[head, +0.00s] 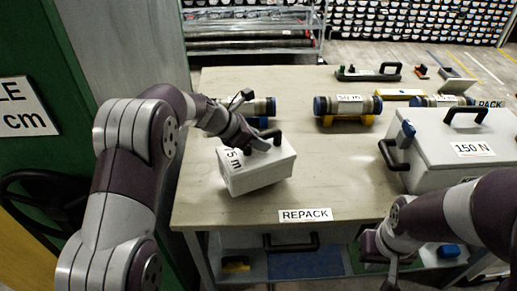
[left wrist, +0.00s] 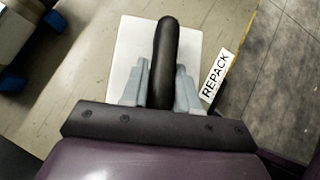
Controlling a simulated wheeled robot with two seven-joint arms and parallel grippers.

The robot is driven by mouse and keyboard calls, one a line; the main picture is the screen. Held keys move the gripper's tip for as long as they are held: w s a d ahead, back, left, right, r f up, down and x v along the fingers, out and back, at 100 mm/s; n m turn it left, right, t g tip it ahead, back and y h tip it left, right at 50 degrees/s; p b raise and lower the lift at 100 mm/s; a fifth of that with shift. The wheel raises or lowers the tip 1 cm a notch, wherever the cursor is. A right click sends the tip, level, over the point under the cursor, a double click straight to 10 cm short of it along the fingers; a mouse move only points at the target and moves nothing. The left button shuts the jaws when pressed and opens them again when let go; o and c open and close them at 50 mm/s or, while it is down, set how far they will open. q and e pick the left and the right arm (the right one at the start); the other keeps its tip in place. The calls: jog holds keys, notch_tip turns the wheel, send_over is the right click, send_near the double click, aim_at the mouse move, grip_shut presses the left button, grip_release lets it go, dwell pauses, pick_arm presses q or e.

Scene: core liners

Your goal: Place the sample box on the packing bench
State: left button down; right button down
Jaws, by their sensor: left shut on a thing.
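The sample box (head: 256,172) is a small white box with a black handle and a label ending in "5 m" on its side. It is at the left front of the packing bench (head: 345,180); I cannot tell whether it rests on the top or is just above it. My left gripper (head: 262,140) is shut on its handle. In the left wrist view the fingers (left wrist: 160,85) clasp the black handle (left wrist: 166,45) above the white lid (left wrist: 130,50). My right gripper (head: 388,270) hangs low at the bench's front right; its fingers are partly cut off.
A large white case (head: 450,150) marked "150 N" stands at the bench's right. Capped core tubes (head: 348,107) lie on the bench behind the box. A black-handled tool (head: 368,73) lies at the back. The REPACK label (head: 305,215) is on the front edge. The bench middle is clear.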

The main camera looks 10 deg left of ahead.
aim_at(256, 156)
pick_arm(q)
notch_tip(256, 156, down, 4)
jog(key=shift+s+r, duration=0.1)
jog(key=shift+r, duration=0.15)
jog(key=shift+f, duration=0.15)
jog(key=c, duration=0.8)
grip_release()
jog(key=shift+c, duration=0.2)
